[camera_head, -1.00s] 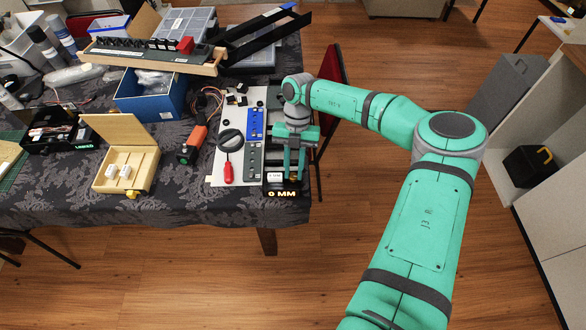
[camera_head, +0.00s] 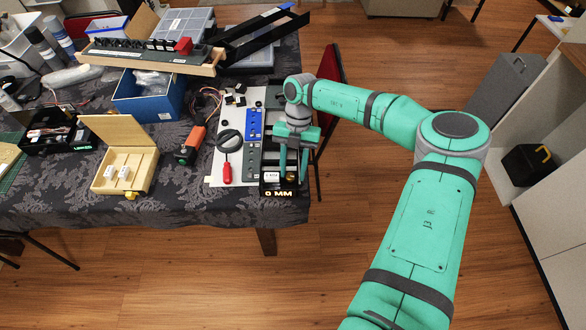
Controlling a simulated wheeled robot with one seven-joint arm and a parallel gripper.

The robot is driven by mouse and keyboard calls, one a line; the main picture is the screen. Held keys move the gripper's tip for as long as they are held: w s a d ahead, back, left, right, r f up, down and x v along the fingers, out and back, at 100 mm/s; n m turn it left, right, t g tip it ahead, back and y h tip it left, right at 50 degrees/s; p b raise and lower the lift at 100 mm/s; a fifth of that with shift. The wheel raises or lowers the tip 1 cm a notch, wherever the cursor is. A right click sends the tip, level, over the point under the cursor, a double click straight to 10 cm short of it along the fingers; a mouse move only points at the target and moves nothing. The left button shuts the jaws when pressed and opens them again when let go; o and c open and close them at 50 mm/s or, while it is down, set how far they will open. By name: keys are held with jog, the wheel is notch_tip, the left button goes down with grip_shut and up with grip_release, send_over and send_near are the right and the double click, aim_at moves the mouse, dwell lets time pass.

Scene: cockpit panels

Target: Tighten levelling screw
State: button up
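A black levelling unit (camera_head: 264,188) sits at the front right edge of the table, with "0 MM" in lit text on its front (camera_head: 279,194). A small brass-coloured part, possibly the levelling screw (camera_head: 291,178), shows between and just below my fingertips. A small white block (camera_head: 271,176) is to its left on the unit. My gripper (camera_head: 294,169) points down over the unit with its two teal fingers apart and nothing visible held between them. The view is too small to tell whether a finger touches the screw.
A grey-white panel (camera_head: 221,172) with a red-handled tool (camera_head: 227,174) and a black dial (camera_head: 230,140) lies left of the unit. A blue plate (camera_head: 254,124) is close to my gripper. An open wooden box (camera_head: 105,184) stands further left. The floor in front is clear.

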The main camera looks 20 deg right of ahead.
jog(key=shift+a, duration=0.1)
dwell(0.3)
